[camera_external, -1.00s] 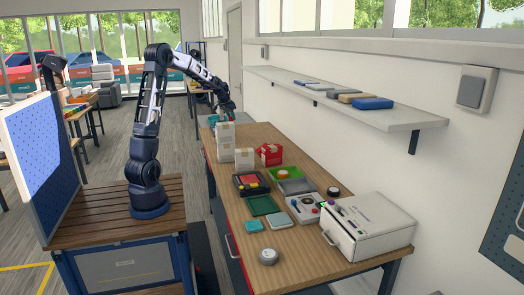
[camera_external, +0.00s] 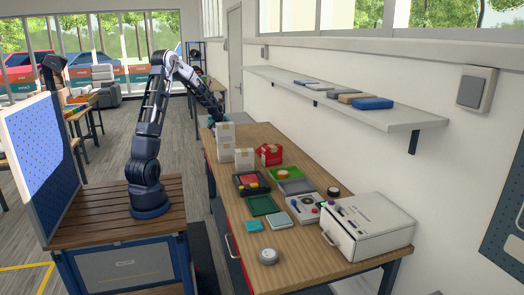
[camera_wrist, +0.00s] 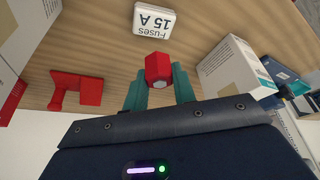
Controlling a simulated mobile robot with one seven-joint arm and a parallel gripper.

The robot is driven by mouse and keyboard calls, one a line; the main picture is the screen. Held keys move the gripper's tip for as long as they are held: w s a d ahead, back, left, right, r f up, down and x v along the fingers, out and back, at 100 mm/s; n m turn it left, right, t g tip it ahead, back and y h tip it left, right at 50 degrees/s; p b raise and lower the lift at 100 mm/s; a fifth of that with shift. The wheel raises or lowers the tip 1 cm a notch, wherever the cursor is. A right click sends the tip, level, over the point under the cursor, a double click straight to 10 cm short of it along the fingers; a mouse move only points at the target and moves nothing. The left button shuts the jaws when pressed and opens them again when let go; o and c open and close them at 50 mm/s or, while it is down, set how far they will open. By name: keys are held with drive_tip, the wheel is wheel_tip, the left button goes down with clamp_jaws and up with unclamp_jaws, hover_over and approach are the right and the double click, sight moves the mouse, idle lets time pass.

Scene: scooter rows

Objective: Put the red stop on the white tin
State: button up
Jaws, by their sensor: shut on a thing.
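The red stop (camera_wrist: 158,68) is a small red block with a pale round face, held between the two teal fingers of my gripper (camera_wrist: 160,88) in the wrist view. The white tin (camera_wrist: 153,20) is a small rounded white case marked "Fuses 15 A", lying on the wooden bench just beyond the stop. In the wrist view a strip of wood shows between stop and tin; the height of the stop above the bench is hard to tell. In the external view my gripper is at the bench's far end, its fingers, the stop and the tin largely hidden behind white boxes.
White boxes stand either side in the wrist view, at left (camera_wrist: 28,35) and right (camera_wrist: 228,68). A red tool-shaped thing (camera_wrist: 75,90) lies left of my gripper. In the external view, stacked white boxes (camera_external: 225,153), a red box (camera_external: 269,154) and trays fill the bench middle.

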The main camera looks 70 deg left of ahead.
drive_tip(key=shift+f, duration=3.25)
drive_tip(key=shift+f, duration=0.15)
drive_tip(key=o, duration=0.9)
drive_tip(key=shift+o, duration=0.2)
drive_tip(key=v, duration=1.2)
drive_tip(key=shift+s, duration=0.1)
